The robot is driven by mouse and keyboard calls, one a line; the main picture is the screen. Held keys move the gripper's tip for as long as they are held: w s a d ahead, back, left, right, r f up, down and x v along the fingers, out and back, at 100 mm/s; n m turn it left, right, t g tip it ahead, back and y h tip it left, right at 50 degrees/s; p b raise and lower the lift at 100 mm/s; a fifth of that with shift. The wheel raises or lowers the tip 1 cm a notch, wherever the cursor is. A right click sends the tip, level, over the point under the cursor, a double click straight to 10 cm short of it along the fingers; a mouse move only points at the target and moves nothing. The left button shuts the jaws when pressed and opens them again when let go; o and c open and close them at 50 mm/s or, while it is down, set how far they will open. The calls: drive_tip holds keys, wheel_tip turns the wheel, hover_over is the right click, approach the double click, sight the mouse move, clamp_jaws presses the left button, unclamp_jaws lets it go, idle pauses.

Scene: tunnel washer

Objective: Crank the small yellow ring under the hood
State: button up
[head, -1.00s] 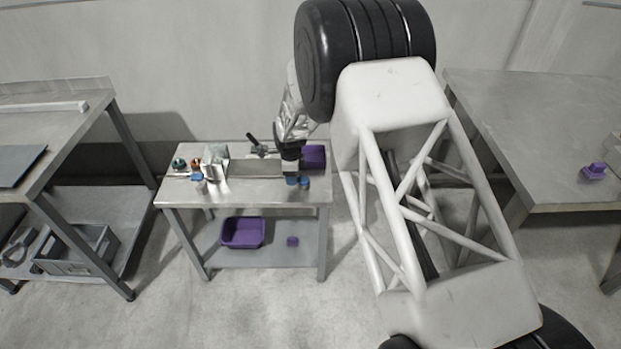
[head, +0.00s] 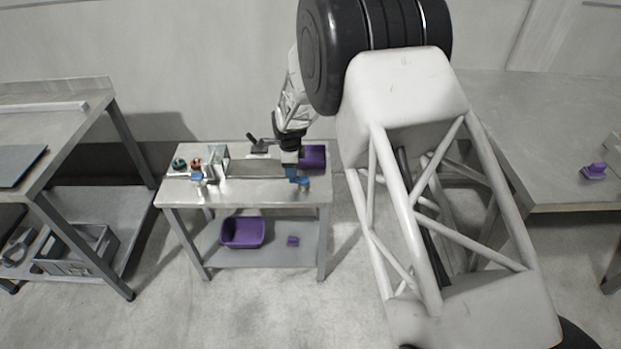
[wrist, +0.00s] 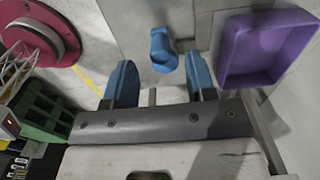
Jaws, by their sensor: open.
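A small grey metallic hood (head: 217,162) stands on the left half of the small metal table in the head view. I cannot make out a yellow ring under it; the inside is too small and shaded to tell. My gripper (head: 291,174) is over the right half of the same table, well to the right of the hood. In the wrist view my gripper (wrist: 161,82) has its two blue fingers spread apart with nothing held between them. A blue rounded knob (wrist: 163,50) shows beyond the gap between the fingertips, apart from them.
A purple open bin (head: 313,157) is right of my gripper; a purple tray also shows in the wrist view (wrist: 268,48). Green (head: 179,164) and red (head: 196,163) knobs stand left of the hood. A dark lever (head: 254,142) rises at the table's back.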

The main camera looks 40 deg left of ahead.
drive_tip(key=shift+r, duration=1.55)
